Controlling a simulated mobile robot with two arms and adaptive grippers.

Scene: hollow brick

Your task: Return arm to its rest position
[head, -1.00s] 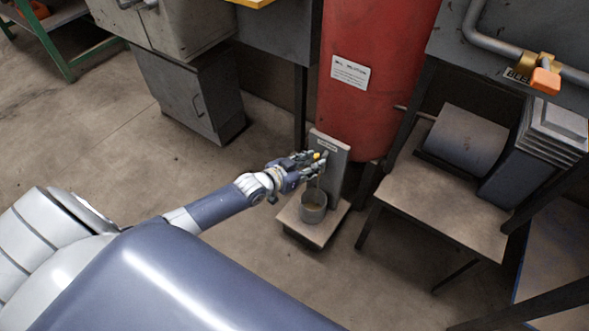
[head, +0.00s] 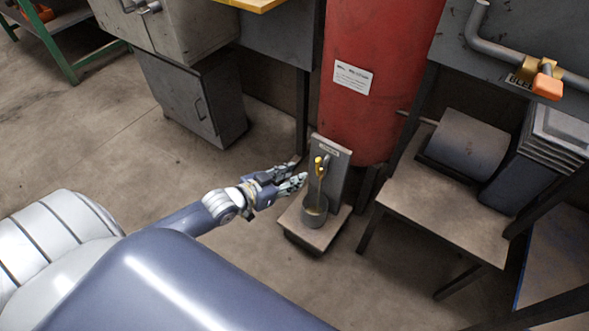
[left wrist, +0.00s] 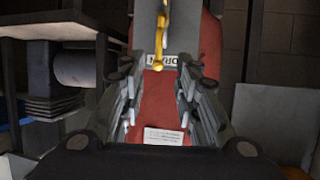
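My left arm comes in from the left in the head view. Its gripper (head: 297,175) is beside the small stand with the grey backplate (head: 331,172), a little to its left. In the left wrist view the two fingers (left wrist: 160,95) are spread apart with nothing between them. A yellow handle (head: 319,167) shows at the front of the backplate, apart from the fingers; it also shows in the left wrist view (left wrist: 162,48). A grey cup (head: 314,213) stands on the base below it. My right gripper is not in view.
A red tank (head: 372,110) stands behind the stand. A table (head: 440,200) with a grey cylinder (head: 466,146) is to the right. A grey cabinet (head: 190,100) stands at the back left. The floor left of the stand is clear.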

